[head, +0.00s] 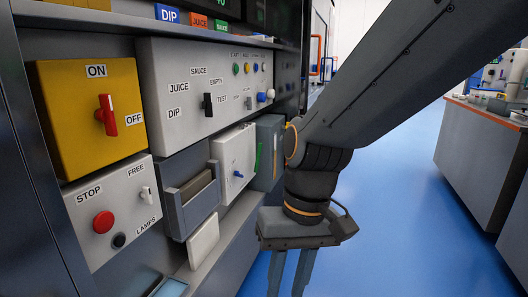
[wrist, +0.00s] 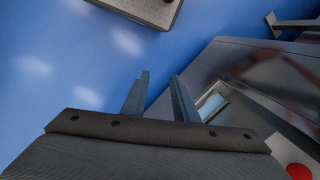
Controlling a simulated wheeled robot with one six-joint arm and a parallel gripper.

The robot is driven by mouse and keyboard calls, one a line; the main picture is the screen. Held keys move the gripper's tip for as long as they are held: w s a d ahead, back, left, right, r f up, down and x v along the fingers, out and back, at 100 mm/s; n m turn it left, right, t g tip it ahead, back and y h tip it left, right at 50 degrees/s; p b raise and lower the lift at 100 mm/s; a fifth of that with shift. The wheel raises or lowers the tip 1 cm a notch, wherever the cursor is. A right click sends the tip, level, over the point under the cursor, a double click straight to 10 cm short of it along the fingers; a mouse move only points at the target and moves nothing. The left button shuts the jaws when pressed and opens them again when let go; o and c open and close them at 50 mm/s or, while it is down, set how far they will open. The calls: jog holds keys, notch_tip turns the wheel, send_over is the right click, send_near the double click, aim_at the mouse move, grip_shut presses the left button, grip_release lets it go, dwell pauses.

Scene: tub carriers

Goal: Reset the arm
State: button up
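My arm comes down from the upper right in the head view, and my gripper (head: 288,280) hangs at its end, pointing down over the blue floor. Its fingertips run out of the bottom of the head view. In the wrist view my gripper (wrist: 160,80) shows both fingers apart with nothing between them. The gripper is to the right of the control cabinet's panels, apart from them as far as I can see.
The cabinet on the left carries a yellow ON/OFF box (head: 85,110) with a red handle, a grey selector panel (head: 185,110), and a STOP panel (head: 88,208) with a red button (head: 103,222). A grey counter (head: 480,150) stands at right. Blue floor (head: 395,220) lies clear between.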

jog(key=s+d+r+m+t+h+p, duration=0.1)
jog(key=s+d+r+m+p, duration=0.1)
jog(key=d+r+p, duration=1.3)
jog(key=s+p, duration=0.1)
jog(key=p, duration=0.6)
jog(key=shift+d+m+h+p, duration=0.25)
jog(key=shift+m+h+p, duration=0.05)
jog(key=shift+m+p, duration=0.1)
